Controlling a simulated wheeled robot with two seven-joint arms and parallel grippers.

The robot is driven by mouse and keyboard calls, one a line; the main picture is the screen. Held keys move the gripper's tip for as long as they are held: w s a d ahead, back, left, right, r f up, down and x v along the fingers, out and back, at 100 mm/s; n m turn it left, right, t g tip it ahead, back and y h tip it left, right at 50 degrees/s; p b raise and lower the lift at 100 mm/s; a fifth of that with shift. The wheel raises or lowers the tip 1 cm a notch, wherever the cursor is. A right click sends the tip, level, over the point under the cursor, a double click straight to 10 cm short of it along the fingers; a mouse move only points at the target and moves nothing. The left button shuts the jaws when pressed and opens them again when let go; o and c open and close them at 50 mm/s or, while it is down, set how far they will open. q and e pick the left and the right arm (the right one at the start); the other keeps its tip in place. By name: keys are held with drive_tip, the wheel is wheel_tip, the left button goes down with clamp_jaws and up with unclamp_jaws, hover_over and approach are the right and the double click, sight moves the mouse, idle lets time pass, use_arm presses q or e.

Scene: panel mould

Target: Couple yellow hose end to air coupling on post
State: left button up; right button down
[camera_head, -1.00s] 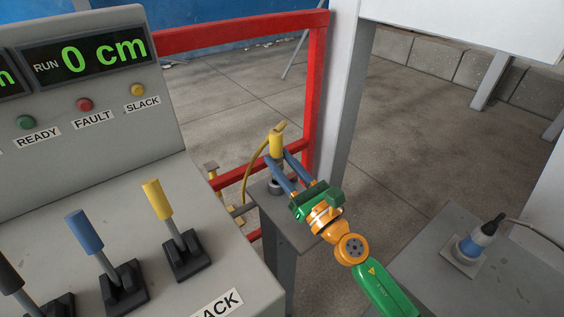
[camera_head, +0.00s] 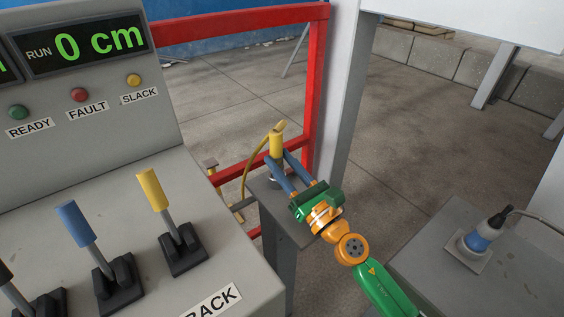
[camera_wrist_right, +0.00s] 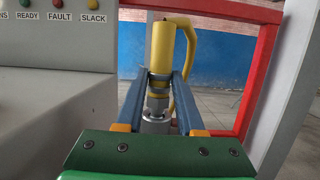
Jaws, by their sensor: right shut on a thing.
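The yellow hose end (camera_head: 276,143) stands upright at the top of the post (camera_head: 287,232), with its yellow hose (camera_head: 246,176) curving down to the left. My right gripper (camera_head: 277,162) is shut on the hose end, its two blue fingers on either side. In the right wrist view the yellow hose end (camera_wrist_right: 161,48) is upright between the fingertips (camera_wrist_right: 160,75). Its metal lower part is directly above the grey air coupling (camera_wrist_right: 156,122), in line with it. I cannot tell whether they are locked together. In the head view the fingers mostly hide the coupling. My left gripper is out of view.
A grey control console with yellow (camera_head: 153,189) and blue (camera_head: 77,223) levers stands at left, its display reading 0 cm. A red frame (camera_head: 316,95) rises behind the post. A grey table (camera_head: 440,255) with a blue-and-white plug (camera_head: 478,240) is at right.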

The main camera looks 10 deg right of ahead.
drive_tip(key=shift+f, duration=0.2)
drive_tip(key=c, duration=1)
unclamp_jaws()
drive_tip(key=o, duration=0.6)
drive_tip(key=shift+c, duration=0.2)
drive_tip(key=shift+s, duration=0.1)
